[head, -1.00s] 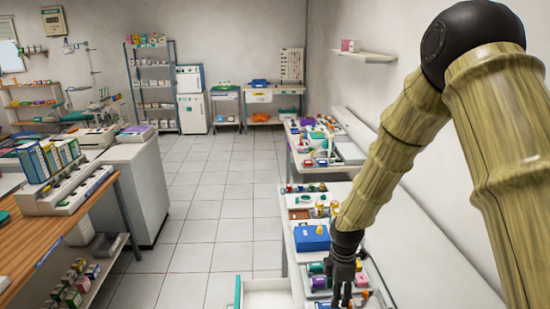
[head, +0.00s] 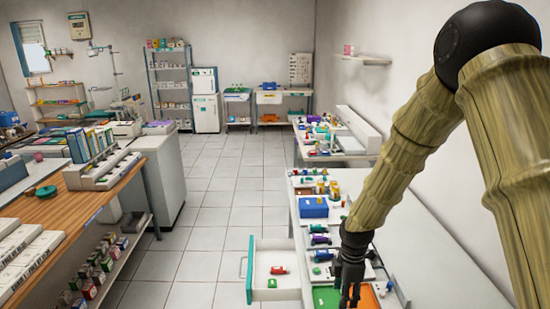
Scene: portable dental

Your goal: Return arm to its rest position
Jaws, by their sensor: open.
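My arm reaches in from the right side of the head view and bends down at a black elbow joint. My gripper (head: 350,290) hangs pointing down over the near end of the white counter (head: 420,255) on the right. Its dark fingers are apart, and I see nothing held between them. Small coloured items and an orange tray (head: 364,298) lie close behind and below it. The fingertips are near the bottom edge of the view, so I cannot tell whether they touch anything.
An open white drawer (head: 259,261) with a teal front juts into the aisle left of my gripper, holding a red item (head: 279,270) and a green item (head: 272,283). A blue box (head: 314,207) stands on the counter. A wooden bench (head: 50,215) lines the left. The tiled floor (head: 215,215) between is clear.

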